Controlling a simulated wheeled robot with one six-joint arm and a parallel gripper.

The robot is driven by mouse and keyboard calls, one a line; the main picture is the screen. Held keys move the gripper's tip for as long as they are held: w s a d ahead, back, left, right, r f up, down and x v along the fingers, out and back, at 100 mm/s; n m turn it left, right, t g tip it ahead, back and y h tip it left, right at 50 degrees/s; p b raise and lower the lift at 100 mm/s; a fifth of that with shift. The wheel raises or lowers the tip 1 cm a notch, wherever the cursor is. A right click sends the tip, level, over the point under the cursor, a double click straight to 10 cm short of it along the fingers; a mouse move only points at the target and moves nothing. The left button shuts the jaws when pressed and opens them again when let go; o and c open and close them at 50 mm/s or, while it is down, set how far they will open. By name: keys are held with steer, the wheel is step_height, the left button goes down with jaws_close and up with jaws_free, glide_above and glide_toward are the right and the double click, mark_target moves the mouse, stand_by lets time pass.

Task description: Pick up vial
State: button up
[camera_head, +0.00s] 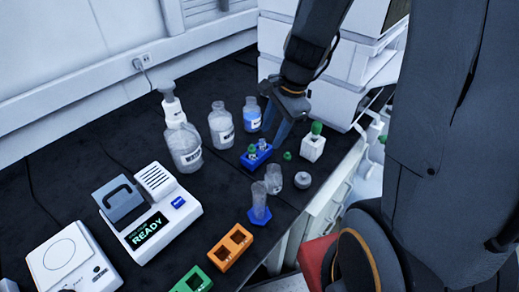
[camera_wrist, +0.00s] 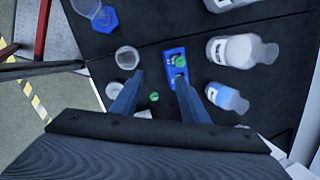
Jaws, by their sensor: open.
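A small blue rack (camera_head: 247,163) stands on the black bench, holding a green-capped vial (camera_head: 253,151) and what looks like a clear, uncapped vial (camera_head: 263,145). The wrist view also shows the rack (camera_wrist: 171,56) and a green cap (camera_wrist: 180,60) in it. My gripper (camera_head: 274,126) is above and just behind the rack in the head view. In the wrist view my gripper (camera_wrist: 159,76) is open, its blue fingers apart, with the rack near the right fingertip. Nothing is held between them. The right finger hides part of the rack.
Bottles (camera_head: 221,128) stand behind left. Glass beakers (camera_head: 273,180), an orange rack (camera_head: 230,247) and a READY device (camera_head: 153,225) are in front.

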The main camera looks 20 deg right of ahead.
mark_target(263, 140)
steer(key=w+f+m, duration=0.3)
steer(key=w+f+m+b, duration=0.1)
steer(key=w+f+m, duration=0.2)
steer(key=f+m, duration=0.1)
steer(key=w+f+m+t+y, duration=0.1)
steer(key=w+f+m, duration=0.2)
steer(key=f+m, duration=0.1)
steer(key=shift+w+d+f, duration=0.15)
steer(key=shift+w+d, duration=0.1)
steer(key=shift+d, duration=0.05)
jaws_close()
